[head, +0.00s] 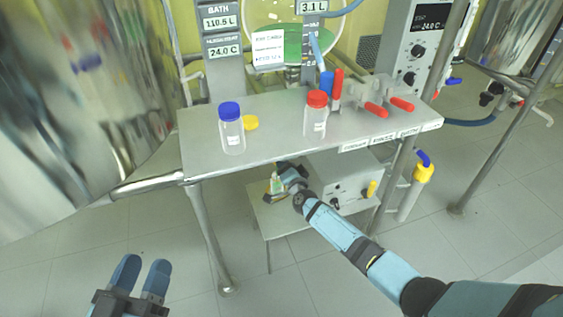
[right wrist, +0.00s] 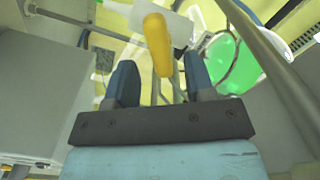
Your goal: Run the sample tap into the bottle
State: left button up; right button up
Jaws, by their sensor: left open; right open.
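A small clear bottle (head: 277,184) with a little green-yellow at its base stands on the low shelf (head: 275,222) under the bench. My right gripper (head: 284,169) is next to it, partly hidden beneath the bench edge. In the right wrist view my right gripper (right wrist: 160,80) is open and empty. A yellow handle (right wrist: 157,43), apparently the tap's, shows between and beyond its fingertips; contact cannot be told. The tap body is unclear there and hidden by the bench in the head view. My left gripper (head: 141,272) is open and empty at the lower left, over the floor.
The bench (head: 265,140) holds a blue-capped bottle (head: 231,130), a yellow cap (head: 250,122), a red-capped bottle (head: 315,115) and red-handled clamps (head: 376,110). A grey box (head: 345,180) stands right of my right gripper. A bench leg (head: 208,235) stands left of the shelf.

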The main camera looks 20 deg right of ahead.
pick_arm(q)
jog(key=shift+d+f+g+b, duration=0.2)
jog(key=shift+f+g+b, duration=0.1)
jog(key=shift+f+b, duration=0.45)
pick_arm(e)
jog(key=shift+w+a, duration=0.15)
jog(key=shift+w, duration=1.85)
jog(key=c, duration=0.8)
pick_arm(q)
jog(key=shift+f, duration=0.1)
